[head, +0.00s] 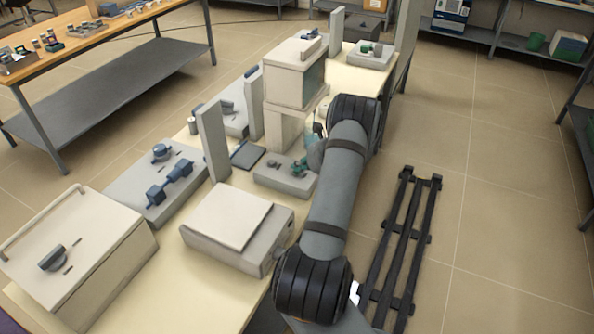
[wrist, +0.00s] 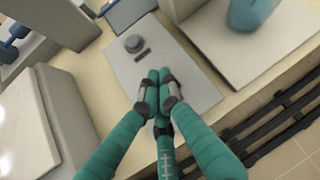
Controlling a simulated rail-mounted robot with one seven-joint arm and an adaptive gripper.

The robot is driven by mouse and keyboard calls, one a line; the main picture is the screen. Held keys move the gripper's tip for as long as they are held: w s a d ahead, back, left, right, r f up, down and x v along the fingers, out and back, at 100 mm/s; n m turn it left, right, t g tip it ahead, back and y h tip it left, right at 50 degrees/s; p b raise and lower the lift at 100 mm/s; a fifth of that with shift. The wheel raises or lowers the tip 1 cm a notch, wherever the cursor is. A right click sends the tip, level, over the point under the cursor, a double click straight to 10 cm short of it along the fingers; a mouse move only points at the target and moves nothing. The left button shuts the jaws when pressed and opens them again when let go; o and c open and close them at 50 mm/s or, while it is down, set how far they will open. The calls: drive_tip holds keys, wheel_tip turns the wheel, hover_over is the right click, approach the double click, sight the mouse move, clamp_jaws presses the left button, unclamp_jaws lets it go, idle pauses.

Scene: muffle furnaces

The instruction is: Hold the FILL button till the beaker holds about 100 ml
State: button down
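My gripper (wrist: 157,82) has teal fingers, with their tips drawn together over a pale grey control panel (wrist: 190,97). Nothing shows between the tips. A round grey button or knob (wrist: 133,43) with a small dark label is on the panel, just beyond the fingertips. No lettering can be read, and the panel under the tips is hidden, so I cannot tell whether they press anything. A blue beaker (wrist: 248,12) stands on a white platform (wrist: 225,45) to the upper right, cut off by the frame; its level cannot be read. In the head view, my gripper (head: 301,167) is over the same panel (head: 277,181).
A tall cream box unit (head: 292,80) stands behind the panel. A low white box (head: 228,218) and an upright grey slab (head: 212,142) are nearby on the bench. A black slatted rack (head: 400,245) lies on the floor to the right.

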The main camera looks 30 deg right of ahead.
idle(0.8)
drive_tip(key=shift+r+p, duration=0.5)
drive_tip(key=shift+r, duration=0.35)
drive_tip(key=shift+r+p, duration=1.6)
drive_tip(key=shift+r, duration=0.95)
